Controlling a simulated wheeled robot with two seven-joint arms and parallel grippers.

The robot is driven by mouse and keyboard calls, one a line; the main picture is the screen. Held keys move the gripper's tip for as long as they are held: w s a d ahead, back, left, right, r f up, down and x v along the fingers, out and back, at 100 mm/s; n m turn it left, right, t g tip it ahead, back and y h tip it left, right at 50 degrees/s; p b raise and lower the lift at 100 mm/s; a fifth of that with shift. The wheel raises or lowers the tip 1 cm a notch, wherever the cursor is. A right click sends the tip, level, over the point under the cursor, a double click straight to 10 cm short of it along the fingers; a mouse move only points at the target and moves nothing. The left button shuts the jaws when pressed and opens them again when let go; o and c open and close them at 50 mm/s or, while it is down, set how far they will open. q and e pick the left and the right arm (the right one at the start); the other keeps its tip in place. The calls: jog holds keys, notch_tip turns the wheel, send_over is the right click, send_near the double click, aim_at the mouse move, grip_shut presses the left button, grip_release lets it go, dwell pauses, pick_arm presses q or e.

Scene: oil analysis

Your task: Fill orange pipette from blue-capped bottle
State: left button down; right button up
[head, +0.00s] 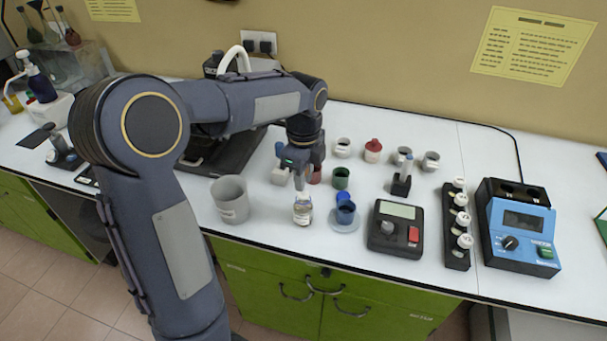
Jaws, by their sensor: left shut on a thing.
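My left gripper (298,172) is shut at the end of its arm, above the middle of the bench. It holds a slim thing that looks like the pipette, but it is mostly hidden and I cannot make out any orange. A small clear bottle (303,212) with a pale label stands directly below the gripper, its top close to the held thing. I cannot tell whether the tip is inside the bottle. My right gripper is out of view.
A grey beaker (231,199) stands left of the bottle, and a green cup (341,178) behind it. To the right are a black meter (396,229), a black rack of white-capped vials (457,249) and a blue instrument (518,231). Several cups stand along the back.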

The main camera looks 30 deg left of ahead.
pick_arm(q)
jog(key=shift+f+b, duration=0.9)
jog(key=shift+f, duration=0.6)
